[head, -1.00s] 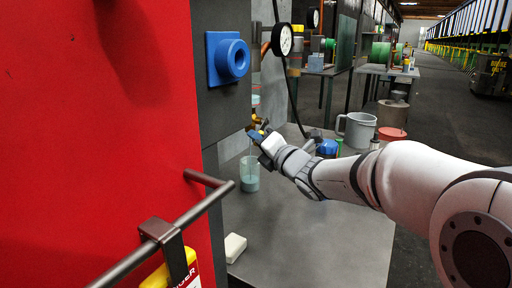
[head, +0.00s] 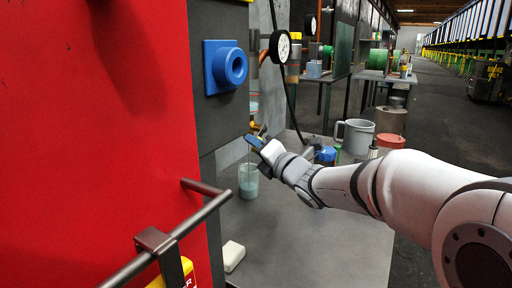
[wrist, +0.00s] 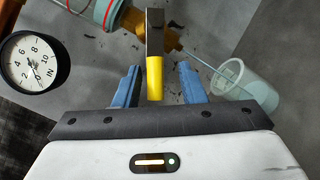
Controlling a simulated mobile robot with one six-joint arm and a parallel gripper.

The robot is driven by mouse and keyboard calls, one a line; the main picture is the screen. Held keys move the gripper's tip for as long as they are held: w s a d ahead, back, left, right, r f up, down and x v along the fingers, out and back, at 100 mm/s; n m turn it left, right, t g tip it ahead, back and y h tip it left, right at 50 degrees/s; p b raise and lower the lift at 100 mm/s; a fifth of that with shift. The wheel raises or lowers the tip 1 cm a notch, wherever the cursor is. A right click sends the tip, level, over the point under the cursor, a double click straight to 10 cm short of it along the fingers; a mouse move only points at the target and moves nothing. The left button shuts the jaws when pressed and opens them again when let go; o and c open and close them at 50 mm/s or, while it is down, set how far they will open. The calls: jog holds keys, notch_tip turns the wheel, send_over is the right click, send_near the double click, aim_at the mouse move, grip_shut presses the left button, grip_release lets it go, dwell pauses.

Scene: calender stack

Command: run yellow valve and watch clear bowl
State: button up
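The yellow valve lever (wrist: 154,78) stands between the two blue fingers of my gripper (wrist: 158,72) in the wrist view. Gaps show on both sides of the lever, so the fingers are open around it. A brass valve body (wrist: 172,40) lies just beyond. A thin pale-blue stream runs from its outlet into the clear bowl (wrist: 262,92), a tall cup-like vessel at the right. In the head view my gripper (head: 255,139) is just above the clear bowl (head: 248,181), which stands upright on the bench with blue-green liquid in its lower part. My fingers partly hide the valve there.
A red panel with a dark bar handle (head: 185,228) fills the left. A blue flanged fitting (head: 228,67) juts out above my gripper. A white block (head: 233,254), grey mug (head: 356,136) and red container (head: 391,141) are on the bench. A dial gauge (wrist: 35,62) is at the wrist view's left.

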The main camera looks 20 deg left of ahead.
jog(key=v, duration=0.7)
jog(key=shift+s+d, duration=0.15)
jog(key=shift+d, duration=0.05)
dwell(7.1)
